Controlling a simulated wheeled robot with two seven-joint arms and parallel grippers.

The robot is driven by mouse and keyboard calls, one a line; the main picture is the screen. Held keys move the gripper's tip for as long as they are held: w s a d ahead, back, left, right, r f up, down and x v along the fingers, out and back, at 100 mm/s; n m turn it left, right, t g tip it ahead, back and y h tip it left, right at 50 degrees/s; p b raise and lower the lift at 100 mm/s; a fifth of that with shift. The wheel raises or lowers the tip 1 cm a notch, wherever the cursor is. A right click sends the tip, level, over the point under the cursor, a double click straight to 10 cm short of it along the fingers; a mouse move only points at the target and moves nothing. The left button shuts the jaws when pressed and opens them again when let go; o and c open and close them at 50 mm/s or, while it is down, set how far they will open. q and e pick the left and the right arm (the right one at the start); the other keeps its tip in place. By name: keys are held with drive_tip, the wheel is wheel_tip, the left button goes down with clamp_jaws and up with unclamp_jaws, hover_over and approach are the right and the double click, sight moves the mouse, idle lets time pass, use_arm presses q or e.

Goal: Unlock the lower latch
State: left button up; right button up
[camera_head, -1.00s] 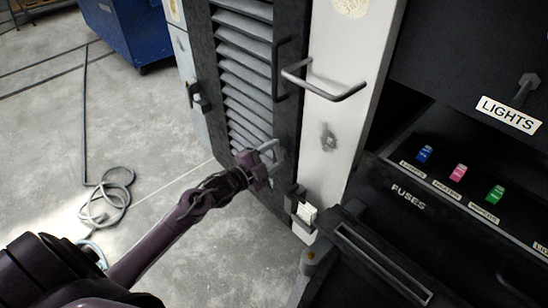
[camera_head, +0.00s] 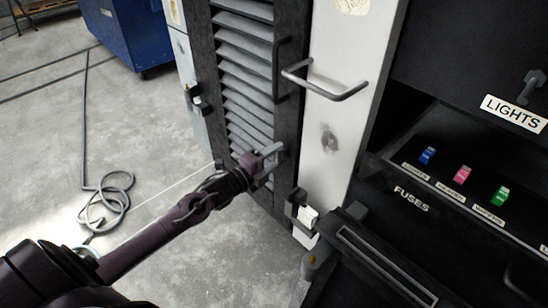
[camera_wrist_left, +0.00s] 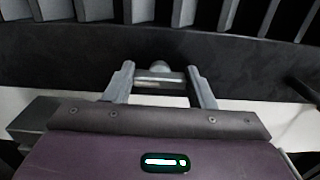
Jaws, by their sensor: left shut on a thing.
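The slatted door has a black frame (camera_head: 289,120). My left gripper (camera_head: 270,162) is at the lower part of this frame, beside the white post (camera_head: 325,110). In the left wrist view its two grey fingers (camera_wrist_left: 160,82) stand either side of a small grey latch piece (camera_wrist_left: 158,70) and are shut on it. The piece sits against the dark frame. In the head view the fingers hide most of it, so I cannot tell how far it is turned. My right gripper is not in view.
A grey bar handle (camera_head: 325,88) juts from the white post above my left gripper. A black-and-white catch (camera_head: 302,212) sticks out below right. The fuse panel (camera_head: 440,190) stands at right. The floor at left is open, with a coiled hose (camera_head: 108,203).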

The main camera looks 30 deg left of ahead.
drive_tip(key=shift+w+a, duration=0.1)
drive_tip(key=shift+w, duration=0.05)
use_arm(q)
drive_tip(key=o, duration=0.9)
drive_tip(key=shift+c, duration=0.2)
drive_tip(key=shift+o, duration=0.6)
drive_tip(key=v, duration=0.7)
drive_tip(key=shift+s, duration=0.4)
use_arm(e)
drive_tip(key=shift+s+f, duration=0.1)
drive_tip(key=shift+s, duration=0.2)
use_arm(q)
drive_tip(key=shift+a, duration=0.1)
